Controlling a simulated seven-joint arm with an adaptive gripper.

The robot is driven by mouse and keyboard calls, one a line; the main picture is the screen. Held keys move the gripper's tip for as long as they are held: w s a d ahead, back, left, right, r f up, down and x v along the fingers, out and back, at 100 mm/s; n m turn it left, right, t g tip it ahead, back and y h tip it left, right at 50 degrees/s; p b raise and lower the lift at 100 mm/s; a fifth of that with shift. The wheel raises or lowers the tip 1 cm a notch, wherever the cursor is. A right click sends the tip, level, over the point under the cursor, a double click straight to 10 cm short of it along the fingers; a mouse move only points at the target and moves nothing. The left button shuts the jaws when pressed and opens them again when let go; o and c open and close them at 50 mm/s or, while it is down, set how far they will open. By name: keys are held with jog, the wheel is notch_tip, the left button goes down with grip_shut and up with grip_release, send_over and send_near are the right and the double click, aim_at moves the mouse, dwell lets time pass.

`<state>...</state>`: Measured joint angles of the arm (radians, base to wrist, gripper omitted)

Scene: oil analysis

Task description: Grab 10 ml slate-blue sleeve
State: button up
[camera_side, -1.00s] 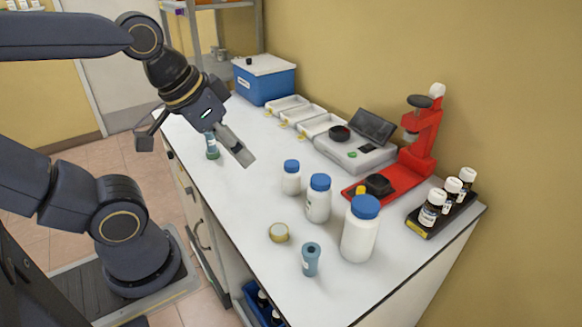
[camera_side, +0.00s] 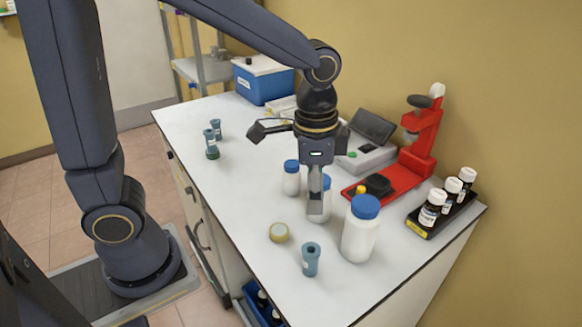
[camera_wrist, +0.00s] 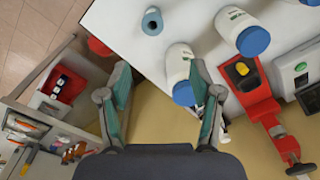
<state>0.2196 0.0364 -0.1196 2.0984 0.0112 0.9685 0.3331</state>
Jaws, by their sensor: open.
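A slate-blue sleeve (camera_side: 310,259) stands upright near the front edge of the bench in the side view. Its round open top shows in the wrist view (camera_wrist: 152,21), beyond and between my fingertips.
White blue-capped bottles stand close by: a large one (camera_side: 360,232) right of the front sleeve, a middle one partly hidden behind my gripper, and a small one (camera_side: 291,180). A yellowish round item (camera_side: 279,232) lies left. A red stand (camera_side: 415,150) is behind. The left bench is mostly clear.

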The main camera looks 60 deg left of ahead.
aim_at(310, 258)
jog(key=f, duration=1.8)
jog(key=shift+s+d, duration=0.35)
jog(key=shift+d, duration=0.05)
jog(key=c, duration=1.2)
